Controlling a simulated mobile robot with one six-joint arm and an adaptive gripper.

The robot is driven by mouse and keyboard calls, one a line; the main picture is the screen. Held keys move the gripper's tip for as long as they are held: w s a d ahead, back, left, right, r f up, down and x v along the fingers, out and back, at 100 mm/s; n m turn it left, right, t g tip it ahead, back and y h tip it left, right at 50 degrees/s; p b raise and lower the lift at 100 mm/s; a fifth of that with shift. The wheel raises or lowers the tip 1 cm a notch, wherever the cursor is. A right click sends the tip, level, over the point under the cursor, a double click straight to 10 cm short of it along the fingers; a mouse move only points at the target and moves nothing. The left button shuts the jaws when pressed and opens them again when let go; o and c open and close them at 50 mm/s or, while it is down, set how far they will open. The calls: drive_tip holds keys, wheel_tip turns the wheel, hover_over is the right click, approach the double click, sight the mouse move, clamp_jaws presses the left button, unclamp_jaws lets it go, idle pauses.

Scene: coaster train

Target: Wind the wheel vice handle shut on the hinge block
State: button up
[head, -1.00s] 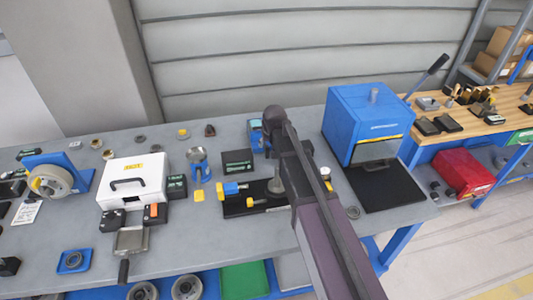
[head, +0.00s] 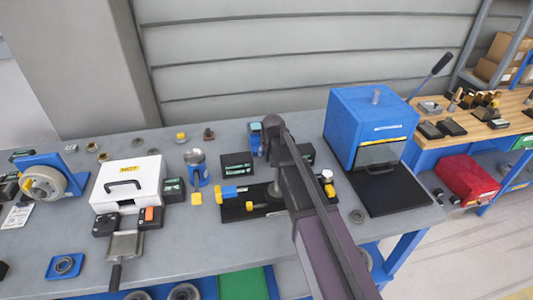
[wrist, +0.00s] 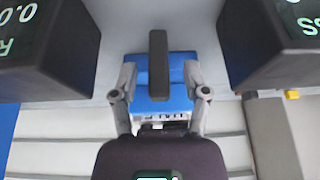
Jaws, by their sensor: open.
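My gripper (wrist: 160,78) is open in the wrist view, with one grey finger on each side of a blue block (wrist: 142,98). A dark upright bar (wrist: 158,62) stands in front of this block, between the fingers; contact cannot be told. In the head view a small blue device (head: 255,140) stands at the back of the bench, beside my arm, and appears to be the same thing. My arm hides the gripper there. A blue stand with a grey wheel (head: 43,185) is at the far left. I cannot tell for sure which is the wheel vice, or make out the hinge block.
Black boxes (wrist: 48,45) (wrist: 268,45) with displays flank the gripper closely. A black fixture plate (head: 238,208) lies in front of them on the grey bench. A white case (head: 128,180) stands left, a blue press-like box (head: 365,125) right. The bench front is partly clear.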

clamp_jaws()
drive_tip(key=shift+h, duration=0.6)
unclamp_jaws()
drive_tip(key=shift+y, duration=0.4)
idle(0.4)
